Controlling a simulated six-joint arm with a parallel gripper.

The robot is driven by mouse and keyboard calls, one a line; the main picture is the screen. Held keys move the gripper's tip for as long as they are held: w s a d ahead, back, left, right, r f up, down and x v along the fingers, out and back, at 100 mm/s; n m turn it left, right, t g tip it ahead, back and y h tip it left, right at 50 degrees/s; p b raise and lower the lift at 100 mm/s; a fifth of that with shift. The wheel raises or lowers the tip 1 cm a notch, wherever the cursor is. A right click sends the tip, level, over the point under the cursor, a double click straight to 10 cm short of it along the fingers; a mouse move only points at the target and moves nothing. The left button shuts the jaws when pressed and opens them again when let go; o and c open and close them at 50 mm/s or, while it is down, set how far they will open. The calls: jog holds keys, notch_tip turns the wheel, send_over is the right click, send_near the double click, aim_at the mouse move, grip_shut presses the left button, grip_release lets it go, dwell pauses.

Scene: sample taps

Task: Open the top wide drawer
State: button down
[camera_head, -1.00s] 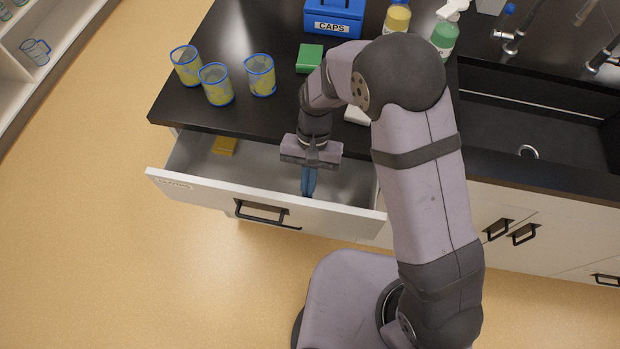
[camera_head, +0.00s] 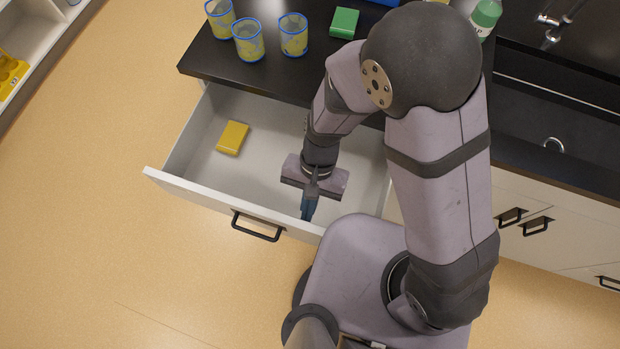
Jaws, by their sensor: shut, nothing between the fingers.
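The top wide drawer (camera_head: 197,193) stands pulled out from the cabinet under the black counter. Its inside is bare and light grey except for a yellow block (camera_head: 232,138) towards its back left. The drawer's black bar handle (camera_head: 258,228) is on its front face. My gripper (camera_head: 308,208) points down over the right part of the drawer, just inside the front wall. The handle is clear of the fingers. I cannot tell whether the fingertips touch the inside of the front wall.
Three blue-rimmed beakers (camera_head: 249,42) and a green block (camera_head: 344,22) stand on the black counter (camera_head: 215,64). A green bottle (camera_head: 486,16) is behind my arm. A sink (camera_head: 545,120) lies at the right. The floor left of the drawer is clear.

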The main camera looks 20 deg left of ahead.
jog(key=shift+r, duration=0.1)
dwell(0.3)
jog(key=p+v, duration=0.9)
jog(key=shift+w+r+p, duration=0.15)
jog(key=shift+r+p, duration=0.2)
jog(key=shift+r, duration=0.05)
jog(key=c, duration=1.9)
grip_release()
jog(key=shift+o, duration=0.2)
notch_tip(320, 180, up, 5)
jog(key=s+a+n+t+b, duration=0.1)
jog(key=s+a+n+b, duration=0.1)
jog(key=n, duration=0.1)
jog(key=s+a+f+n+t+h+b, duration=0.1)
jog(key=s+a+n+b, duration=0.1)
jog(key=s+n, duration=0.1)
jog(key=s+a+n+t+b, duration=0.1)
jog(key=s+n+t+b, duration=0.1)
jog(key=n, duration=0.3)
jog(key=shift+s+a+f+h, duration=0.2)
jog(key=shift+a+h, duration=0.1)
jog(key=shift+a, duration=0.1)
jog(key=s+a+r+n+t+y+b, duration=0.1)
jog(key=s+a+n+t+y+b, duration=0.2)
jog(key=s+n, duration=0.35)
jog(key=h, duration=0.1)
send_near(256, 234)
jog(key=shift+n, duration=0.35)
jog(key=shift+p+x, duration=0.35)
jog(key=shift+x, duration=3.3)
